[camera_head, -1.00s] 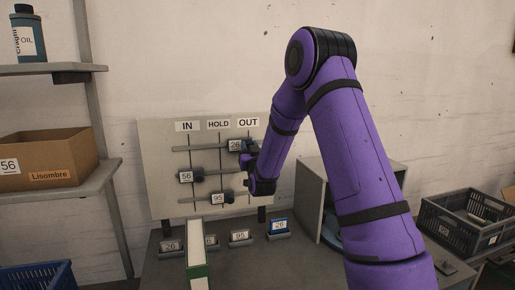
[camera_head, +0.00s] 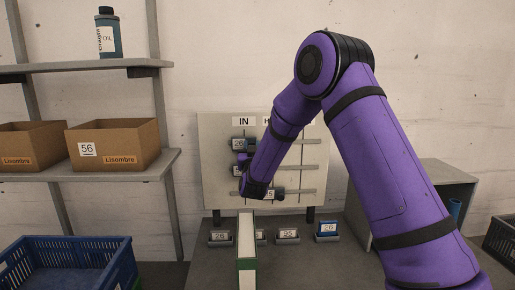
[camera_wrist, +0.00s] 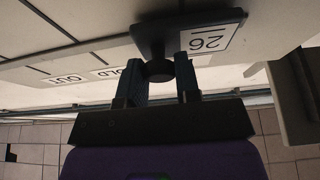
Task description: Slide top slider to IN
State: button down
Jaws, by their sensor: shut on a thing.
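The top slider (camera_head: 239,145), a dark block with a white 26 label, sits on the top rail of the pale board (camera_head: 212,185), under the IN sign (camera_head: 243,121). My gripper (camera_head: 245,160) is at this slider, partly hidden by my wrist. In the wrist view, the two fingers (camera_wrist: 162,78) are shut on the dark round knob (camera_wrist: 158,70) of the slider; its 26 label (camera_wrist: 210,40) shows upside down. My arm hides most of the HOLD sign and all of the OUT sign in the head view.
The middle slider (camera_head: 236,171) is on the left, partly behind my gripper. The bottom slider (camera_head: 276,193) is farther right. Below stand several small labelled blocks (camera_head: 288,236) and a white-green binder (camera_head: 246,240). Shelves with cardboard boxes (camera_head: 115,145) are left, a blue crate (camera_head: 70,265) lower left.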

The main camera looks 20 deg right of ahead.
jog(key=shift+a, duration=0.25)
jog(key=c, duration=0.8)
grip_release()
jog(key=shift+c, duration=0.2)
jog(key=v, duration=0.7)
jog(key=shift+s, duration=0.15)
